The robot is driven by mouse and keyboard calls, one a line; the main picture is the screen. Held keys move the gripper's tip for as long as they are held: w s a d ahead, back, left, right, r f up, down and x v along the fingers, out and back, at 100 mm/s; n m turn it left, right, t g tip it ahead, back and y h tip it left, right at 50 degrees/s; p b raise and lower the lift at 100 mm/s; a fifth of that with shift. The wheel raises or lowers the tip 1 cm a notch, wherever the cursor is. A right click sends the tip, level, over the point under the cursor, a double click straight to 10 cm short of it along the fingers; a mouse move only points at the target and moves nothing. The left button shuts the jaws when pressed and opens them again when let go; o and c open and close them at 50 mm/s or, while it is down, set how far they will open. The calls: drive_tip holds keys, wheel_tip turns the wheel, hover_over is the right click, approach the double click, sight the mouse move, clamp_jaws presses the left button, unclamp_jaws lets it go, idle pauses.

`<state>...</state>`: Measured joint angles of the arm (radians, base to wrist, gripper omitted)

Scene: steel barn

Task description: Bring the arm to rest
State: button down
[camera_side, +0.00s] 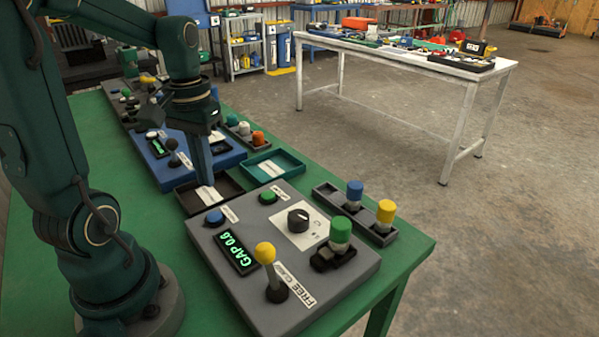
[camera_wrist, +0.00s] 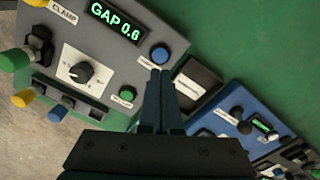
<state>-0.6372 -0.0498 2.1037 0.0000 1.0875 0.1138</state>
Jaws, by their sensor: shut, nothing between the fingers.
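My gripper (camera_side: 207,183) points down over the dark tray beside the grey panel (camera_side: 340,275). In the wrist view my gripper (camera_wrist: 160,75) has its two fingers together, empty, between the blue button (camera_wrist: 160,54) and the small dark tray (camera_wrist: 190,90). I cannot tell whether the tips touch anything. The grey panel's display (camera_side: 237,252) reads GAP 0.6. The panel also carries a lever with a yellow knob (camera_side: 265,253), a green button (camera_side: 268,197), a dial (camera_side: 298,220) and a green-topped peg (camera_side: 341,230) in a black holder.
A narrow tray (camera_side: 329,190) holds blue and yellow pegs at the right. A teal tray (camera_side: 273,166) and a blue panel (camera_side: 170,180) lie beyond the grey panel. The green bench's right edge is close. A white table (camera_side: 400,57) stands apart behind.

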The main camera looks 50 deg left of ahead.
idle(0.4)
drive_tip(key=s+d+r+m+t, duration=0.1)
drive_tip(key=d+m+t, duration=0.1)
drive_tip(key=d, duration=0.4)
drive_tip(key=s+d+r+m+t, duration=0.1)
drive_tip(key=d+r+m+t, duration=0.1)
drive_tip(key=d, duration=0.4)
drive_tip(key=shift+s+d+r+m+t, duration=0.2)
drive_tip(key=shift+r+m+t, duration=0.1)
drive_tip(key=shift+m+t, duration=0.65)
